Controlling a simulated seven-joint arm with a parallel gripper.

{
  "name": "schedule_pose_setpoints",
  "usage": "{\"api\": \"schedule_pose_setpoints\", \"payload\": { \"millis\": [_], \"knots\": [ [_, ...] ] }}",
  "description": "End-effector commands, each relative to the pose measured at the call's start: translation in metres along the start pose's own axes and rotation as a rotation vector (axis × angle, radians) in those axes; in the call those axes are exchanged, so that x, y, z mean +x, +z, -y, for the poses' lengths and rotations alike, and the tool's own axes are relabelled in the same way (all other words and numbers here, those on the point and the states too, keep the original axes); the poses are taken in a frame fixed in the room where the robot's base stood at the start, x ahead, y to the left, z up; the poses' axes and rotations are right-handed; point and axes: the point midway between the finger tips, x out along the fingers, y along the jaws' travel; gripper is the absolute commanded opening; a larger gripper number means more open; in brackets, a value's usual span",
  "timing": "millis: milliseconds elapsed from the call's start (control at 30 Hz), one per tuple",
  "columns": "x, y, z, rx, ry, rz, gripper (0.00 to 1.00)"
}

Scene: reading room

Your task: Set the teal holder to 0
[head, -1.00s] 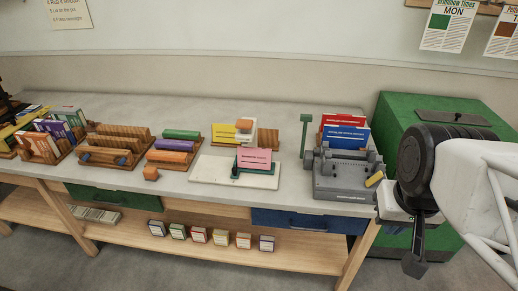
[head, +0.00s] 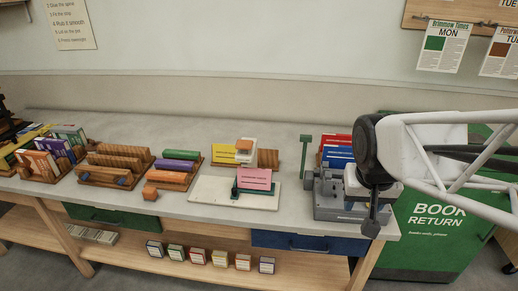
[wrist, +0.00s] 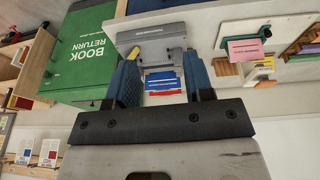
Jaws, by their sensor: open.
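The teal holder (head: 236,190) stands upright on a pale board (head: 209,190) at the middle of the bench, with a pink card (head: 254,179) in it. No scale or number on it can be read. In the wrist view the pink card (wrist: 245,49) shows at upper right, with the teal holder (wrist: 236,43) beside it. My gripper (head: 372,228) hangs at the right end of the bench, in front of the grey machine (head: 330,208), well right of the holder. In the wrist view my gripper's blue fingers (wrist: 163,72) are apart, with nothing held between them.
Red and blue books (head: 338,155) stand behind the grey machine, near a green upright post (head: 305,150). A green book return box (head: 430,245) is at right. Bench space between racks and pale board is mostly clear.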

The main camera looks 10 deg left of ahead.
Motion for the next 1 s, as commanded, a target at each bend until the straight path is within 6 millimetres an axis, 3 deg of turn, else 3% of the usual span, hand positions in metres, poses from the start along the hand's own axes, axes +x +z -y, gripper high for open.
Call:
{"api": "schedule_pose_setpoints", "payload": {
  "millis": [500, 1000],
  "knots": [
    [0.057, -0.098, 0.077, -0.037, -0.001, -0.041, 0.48],
    [0.131, -0.167, 0.181, -0.077, -0.030, -0.083, 0.48]
  ]
}}
